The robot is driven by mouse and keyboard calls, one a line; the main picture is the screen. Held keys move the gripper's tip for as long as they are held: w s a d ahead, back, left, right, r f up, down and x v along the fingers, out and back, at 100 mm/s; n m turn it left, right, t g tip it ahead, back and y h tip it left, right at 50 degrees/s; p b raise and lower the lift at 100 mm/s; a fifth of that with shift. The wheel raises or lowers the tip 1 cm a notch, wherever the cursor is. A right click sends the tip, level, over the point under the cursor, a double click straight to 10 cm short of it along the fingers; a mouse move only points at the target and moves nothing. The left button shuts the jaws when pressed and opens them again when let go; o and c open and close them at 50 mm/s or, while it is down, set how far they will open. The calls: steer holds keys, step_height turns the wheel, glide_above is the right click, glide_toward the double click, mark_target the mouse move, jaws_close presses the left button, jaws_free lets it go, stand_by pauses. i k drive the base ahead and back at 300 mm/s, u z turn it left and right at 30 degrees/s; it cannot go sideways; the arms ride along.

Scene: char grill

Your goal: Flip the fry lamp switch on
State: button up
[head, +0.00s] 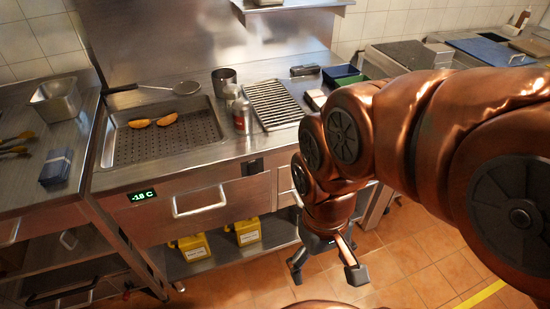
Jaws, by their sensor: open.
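My gripper (326,273) hangs below the counter's front edge, right of the drawers. Its fingers are apart with nothing between them. A small black panel (252,167) is set in the steel counter front, above and to the left of my gripper; I cannot tell whether it is the fry lamp switch or which way it is set. No lamp is clearly seen. The perforated fry tray (178,152) in the counter holds orange-brown pieces of food (167,119). My arm hides part of the counter's right side.
A drawer handle (200,207) juts out at the front, beside a green "-18 C" display (143,196). A skimmer (186,88), a spray can (241,116) and a ridged grill plate (272,104) are on the counter. Yellow containers (247,231) stand on the lower shelf. Tiled floor is open at right.

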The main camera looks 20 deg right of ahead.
mark_target(253, 170)
steer(key=u, duration=2.1)
steer(key=k, duration=0.8)
steer(key=z, duration=0.75)
